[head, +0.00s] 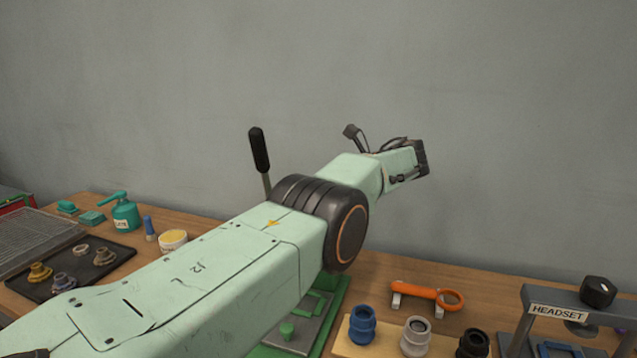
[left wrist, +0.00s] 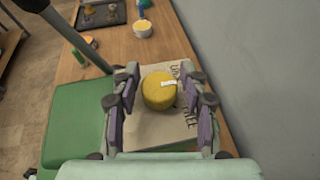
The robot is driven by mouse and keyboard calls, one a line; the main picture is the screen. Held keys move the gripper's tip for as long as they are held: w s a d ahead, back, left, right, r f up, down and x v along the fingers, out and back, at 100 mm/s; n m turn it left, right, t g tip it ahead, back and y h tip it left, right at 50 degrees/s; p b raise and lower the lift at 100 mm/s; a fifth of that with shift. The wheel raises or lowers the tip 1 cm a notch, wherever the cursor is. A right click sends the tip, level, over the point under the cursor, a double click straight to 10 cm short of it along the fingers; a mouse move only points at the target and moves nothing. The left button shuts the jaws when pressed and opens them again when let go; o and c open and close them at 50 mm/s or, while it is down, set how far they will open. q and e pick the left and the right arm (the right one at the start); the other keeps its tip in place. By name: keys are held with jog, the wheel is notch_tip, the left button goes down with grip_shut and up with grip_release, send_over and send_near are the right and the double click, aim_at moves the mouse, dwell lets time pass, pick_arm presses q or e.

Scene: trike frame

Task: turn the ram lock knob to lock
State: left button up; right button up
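The ram lock knob (left wrist: 160,90) is a round yellow knob with a white mark on its right side, in the left wrist view. It sits on a pale plate (left wrist: 150,135) with dark lettering along its right side, partly covered by a finger and hard to read. My left gripper (left wrist: 161,102) is open, its purple-padded fingers on either side of the knob with gaps showing. In the head view my left arm hides the knob. A black-handled lever (head: 259,150) stands up behind the arm. My right gripper is not in view.
A green base (head: 333,307) shows below my arm. A dark tray (head: 108,258) with fittings, a teal can (head: 124,214) and a yellow-topped tub (head: 173,240) are left. An orange tool (head: 425,294), several cylindrical fittings and a headset stand (head: 560,310) are right. A grey wall closes the back.

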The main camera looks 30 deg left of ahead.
pick_arm(q)
jog(key=shift+o, duration=1)
jog(key=shift+d+f, duration=0.1)
jog(key=shift+f, duration=0.05)
jog(key=shift+f, duration=0.1)
jog(key=shift+w+r+m+t+p, duration=0.2)
jog(key=shift+m+t+p, duration=0.15)
jog(key=shift+p, duration=0.4)
jog(key=shift+s+m+t+p, duration=0.15)
jog(key=shift+m+t+p, duration=0.3)
jog(key=shift+p, duration=0.15)
jog(key=shift+f+m+t+p, duration=0.1)
jog(key=shift+m+t+p, duration=0.35)
jog(key=shift+m+t, duration=0.2)
